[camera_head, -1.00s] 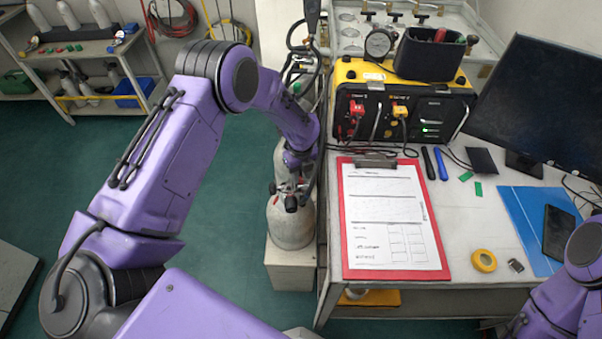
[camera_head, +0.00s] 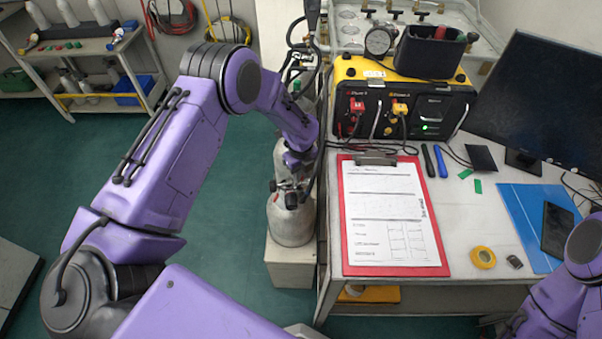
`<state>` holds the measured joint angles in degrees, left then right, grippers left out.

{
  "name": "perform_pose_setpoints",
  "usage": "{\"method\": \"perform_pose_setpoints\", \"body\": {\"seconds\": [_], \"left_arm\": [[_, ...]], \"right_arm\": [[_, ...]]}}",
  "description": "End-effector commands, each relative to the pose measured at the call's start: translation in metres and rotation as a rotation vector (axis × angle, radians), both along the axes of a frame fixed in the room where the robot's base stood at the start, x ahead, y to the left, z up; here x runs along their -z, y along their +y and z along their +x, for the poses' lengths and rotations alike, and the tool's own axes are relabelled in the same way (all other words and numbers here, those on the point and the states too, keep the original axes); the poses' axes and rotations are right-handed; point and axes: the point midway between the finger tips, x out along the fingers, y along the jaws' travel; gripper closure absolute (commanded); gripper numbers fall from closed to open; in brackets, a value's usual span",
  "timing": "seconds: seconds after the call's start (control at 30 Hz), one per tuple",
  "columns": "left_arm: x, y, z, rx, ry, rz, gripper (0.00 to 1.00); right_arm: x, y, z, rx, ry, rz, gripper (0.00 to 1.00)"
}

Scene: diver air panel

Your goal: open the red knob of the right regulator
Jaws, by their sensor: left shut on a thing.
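My left arm reaches from the lower left to the grey gas cylinders beside the table. My left gripper (camera_head: 290,187) is small and dark in this view, at the valve and regulator fittings above the front grey cylinder (camera_head: 290,224). It is shut on a small part there, which seems to be the red knob of the right regulator. The fingers and fittings hide the knob, so its turn cannot be read. Of my right arm only purple links show at the lower right; its gripper is out of view.
The table's left edge runs close beside my left forearm and the cylinders. On it are a red clipboard (camera_head: 344,230), a yellow-black panel box (camera_head: 350,70), a monitor (camera_head: 545,105) and a tape roll (camera_head: 482,257). Dark hoses hang above the cylinders. Green floor (camera_head: 90,165) is clear on the left.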

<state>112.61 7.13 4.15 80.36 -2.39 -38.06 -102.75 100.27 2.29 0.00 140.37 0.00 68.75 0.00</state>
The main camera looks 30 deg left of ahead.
Motion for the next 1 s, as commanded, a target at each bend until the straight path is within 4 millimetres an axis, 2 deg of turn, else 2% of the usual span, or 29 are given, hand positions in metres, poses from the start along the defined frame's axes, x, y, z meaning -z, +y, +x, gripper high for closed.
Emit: {"method": "perform_pose_setpoints", "body": {"seconds": [1.0], "left_arm": [[-0.0004, 0.0003, 0.0001, -0.927, 0.0, 0.002, 1.0]], "right_arm": [[0.0011, 0.0, 0.0, 0.0, 0.0, 0.0, 0.6]]}}
